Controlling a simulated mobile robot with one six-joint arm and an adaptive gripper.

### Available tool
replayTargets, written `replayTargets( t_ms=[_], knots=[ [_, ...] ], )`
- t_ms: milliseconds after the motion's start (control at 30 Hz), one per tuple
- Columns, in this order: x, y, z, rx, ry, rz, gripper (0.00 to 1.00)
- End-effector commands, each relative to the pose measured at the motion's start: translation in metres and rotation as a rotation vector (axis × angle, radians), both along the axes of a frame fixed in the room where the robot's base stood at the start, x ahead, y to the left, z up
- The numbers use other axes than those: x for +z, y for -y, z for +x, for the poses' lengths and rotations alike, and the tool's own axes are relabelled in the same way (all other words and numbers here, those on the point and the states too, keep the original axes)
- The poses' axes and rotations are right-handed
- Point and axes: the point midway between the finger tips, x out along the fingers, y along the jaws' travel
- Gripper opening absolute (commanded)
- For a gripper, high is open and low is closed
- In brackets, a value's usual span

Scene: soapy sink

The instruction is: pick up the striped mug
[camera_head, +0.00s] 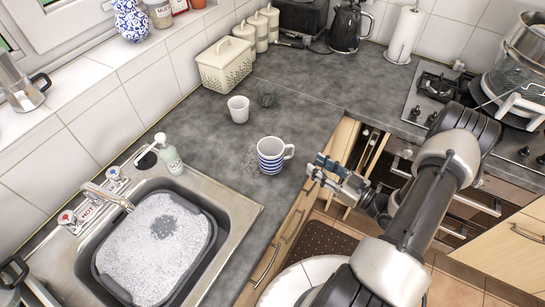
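The striped mug (271,160), white with blue bands, stands upright on the grey worktop near its front edge, right of the sink. Its handle points right. My gripper (316,167) is to the right of the mug, at the worktop's front edge, with its fingers pointing left toward the handle. The fingers look apart, with nothing between them. A gap shows between the gripper and the mug.
A white cup (238,109) and a dark scourer (267,95) stand behind the mug. A soap bottle (168,154) is by the sink (246,211), which holds a foamy basin (211,245). The hob (425,102) lies right.

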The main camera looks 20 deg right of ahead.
Motion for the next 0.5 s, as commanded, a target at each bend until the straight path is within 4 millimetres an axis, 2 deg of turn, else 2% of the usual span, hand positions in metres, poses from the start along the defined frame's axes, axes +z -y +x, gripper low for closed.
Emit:
replayTargets(
  t_ms=[100, 367, 500],
  knots=[
    [0.0, -0.009, 0.017, 0.004, 0.0, 0.0, 0.33],
    [-0.001, -0.019, 0.033, 0.003, -0.001, 0.0, 0.33],
    [-0.002, -0.032, 0.051, 0.005, -0.001, 0.0, 0.33]
  ],
)
